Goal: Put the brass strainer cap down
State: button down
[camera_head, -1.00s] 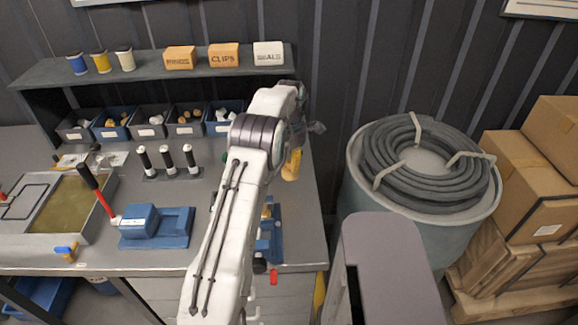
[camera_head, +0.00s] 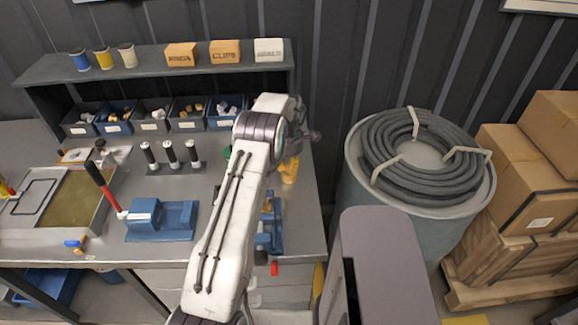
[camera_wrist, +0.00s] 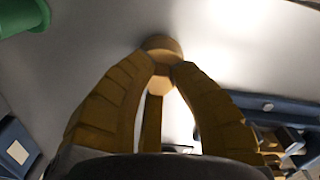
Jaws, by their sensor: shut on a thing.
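The brass strainer cap (camera_wrist: 162,48) shows in the wrist view between the yellow fingertips of my gripper (camera_wrist: 157,72). My gripper is shut on it. The cap appears close to the grey bench top, but I cannot tell whether it touches. In the head view my gripper (camera_head: 289,170) is over the right part of the grey workbench (camera_head: 308,215), behind my white arm.
A blue vise-like fixture (camera_head: 268,225) stands in front of my gripper. A green object (camera_wrist: 24,14) is near it in the wrist view. A hose coil on a drum (camera_head: 425,160) stands right of the bench.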

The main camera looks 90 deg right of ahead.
aim_at(289, 166)
jog(key=shift+f, duration=0.1)
jog(key=c, duration=1.2)
grip_release()
notch_tip(289, 166, up, 12)
jog(key=b, duration=0.3)
jog(key=shift+a, duration=0.15)
